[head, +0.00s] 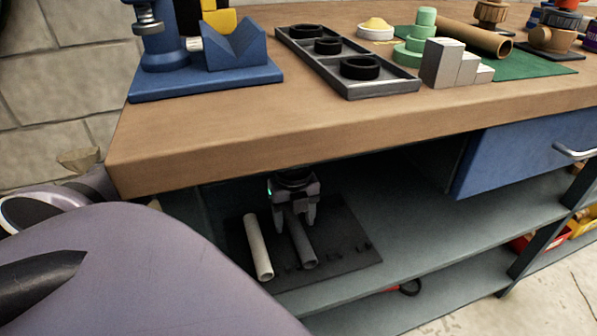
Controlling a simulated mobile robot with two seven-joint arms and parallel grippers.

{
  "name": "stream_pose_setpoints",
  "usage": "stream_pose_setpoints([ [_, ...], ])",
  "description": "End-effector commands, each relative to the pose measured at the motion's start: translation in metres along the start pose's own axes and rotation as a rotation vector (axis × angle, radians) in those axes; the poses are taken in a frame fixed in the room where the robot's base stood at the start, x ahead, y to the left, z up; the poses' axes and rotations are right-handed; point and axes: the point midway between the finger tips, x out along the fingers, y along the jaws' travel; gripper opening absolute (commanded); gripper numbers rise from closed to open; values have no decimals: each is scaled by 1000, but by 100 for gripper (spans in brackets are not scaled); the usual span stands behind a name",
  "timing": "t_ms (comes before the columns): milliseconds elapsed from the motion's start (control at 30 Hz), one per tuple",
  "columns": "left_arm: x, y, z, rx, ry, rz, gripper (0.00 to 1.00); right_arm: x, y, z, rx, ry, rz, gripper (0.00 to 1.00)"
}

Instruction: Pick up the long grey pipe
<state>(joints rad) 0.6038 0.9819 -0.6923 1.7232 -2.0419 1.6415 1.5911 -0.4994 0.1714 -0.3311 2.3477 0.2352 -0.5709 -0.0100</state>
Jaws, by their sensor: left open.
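My left gripper (293,225) points down under the worktop, above a dark mat (350,237) on the upper shelf. Its fingers are open, one on each side of a darker grey pipe (304,254). The far part of this pipe shows between the fingers; whether they touch it I cannot tell. A lighter grey pipe (257,247) lies on the mat just left of the gripper, roughly parallel and apart from it. Both pipes lie with their open ends toward me. My right gripper is not in view.
The worktop edge (250,145) overhangs the shelf close above the gripper. A blue drawer (525,150) hangs at the right, and the shelf (420,215) is bare below it. A black tray with rings (385,88) and a blue vise (205,78) stand on top.

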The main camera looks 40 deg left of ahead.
Motion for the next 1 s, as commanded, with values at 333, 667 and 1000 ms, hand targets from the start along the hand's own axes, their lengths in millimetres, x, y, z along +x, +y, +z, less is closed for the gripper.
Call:
stream_pose_setpoints([
  [333,13,0,0,0,1,-1,63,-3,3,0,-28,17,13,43],
  [667,12,0,0,0,1,-1,0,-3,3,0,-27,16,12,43],
  [1000,12,0,0,0,1,-1,0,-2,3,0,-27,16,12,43],
])
